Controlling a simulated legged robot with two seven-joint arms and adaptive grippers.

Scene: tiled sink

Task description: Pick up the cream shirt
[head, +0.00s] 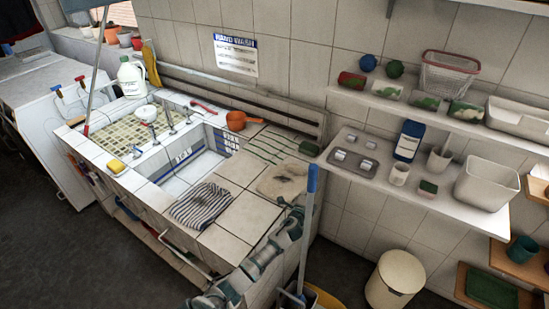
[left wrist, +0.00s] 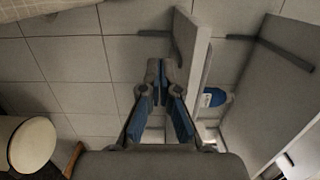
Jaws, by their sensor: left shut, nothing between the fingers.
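The cream shirt (head: 271,187) lies crumpled on the tiled counter right of the sink basin, near the counter's right end. It has a dark patch on it. The left wrist view does not clearly show the shirt. My left gripper (left wrist: 155,75) is shut and empty in the left wrist view, with grey tiles and panels beyond it. In the head view a grey arm of mine reaches up from the bottom beside the counter's right end, below the shirt. Its fingertips are hard to make out there. My right gripper cannot be made out in either view.
A striped cloth (head: 200,204) lies left of the shirt, beside the basin (head: 187,172). A blue-topped pole (head: 308,215) stands upright before the counter's right end. An orange pot (head: 238,121) sits behind the basin. Loaded shelves (head: 453,207) and a cream bin (head: 394,279) are at right.

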